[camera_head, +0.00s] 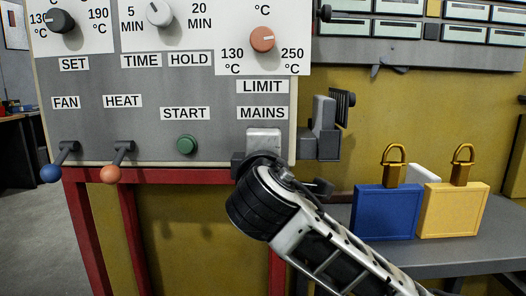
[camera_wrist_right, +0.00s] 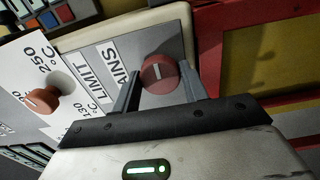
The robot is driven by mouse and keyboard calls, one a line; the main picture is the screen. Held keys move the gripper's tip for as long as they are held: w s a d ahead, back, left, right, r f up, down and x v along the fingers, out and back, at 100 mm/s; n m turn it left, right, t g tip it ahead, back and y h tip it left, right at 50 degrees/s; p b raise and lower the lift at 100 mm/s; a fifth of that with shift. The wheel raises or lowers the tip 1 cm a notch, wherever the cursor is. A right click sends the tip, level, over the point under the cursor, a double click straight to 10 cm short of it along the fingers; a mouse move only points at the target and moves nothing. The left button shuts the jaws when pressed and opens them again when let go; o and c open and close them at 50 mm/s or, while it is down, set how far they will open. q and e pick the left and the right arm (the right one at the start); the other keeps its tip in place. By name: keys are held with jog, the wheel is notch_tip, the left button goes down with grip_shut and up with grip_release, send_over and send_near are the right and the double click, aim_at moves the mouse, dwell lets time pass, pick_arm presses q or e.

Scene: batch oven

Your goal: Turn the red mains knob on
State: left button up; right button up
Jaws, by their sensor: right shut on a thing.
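The red mains knob (camera_wrist_right: 160,73) shows in the right wrist view, round with a pale mark on its face, on the grey panel beside the partly covered MAINS label. My right gripper (camera_wrist_right: 160,92) is shut on it, one finger on each side. In the head view my right gripper (camera_head: 264,142) is at the panel just below the MAINS label (camera_head: 262,113) and hides the knob. My left gripper is not in view.
The orange LIMIT knob (camera_head: 262,39) is above. The green START button (camera_head: 187,145), blue FAN lever (camera_head: 52,172) and orange HEAT lever (camera_head: 111,173) are to the left. A blue padlock (camera_head: 386,210) and a yellow padlock (camera_head: 453,208) stand on a grey shelf at right.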

jog(key=o, duration=0.9)
jog(key=shift+o, duration=0.2)
jog(key=s+b, duration=0.1)
jog(key=s, duration=1.5)
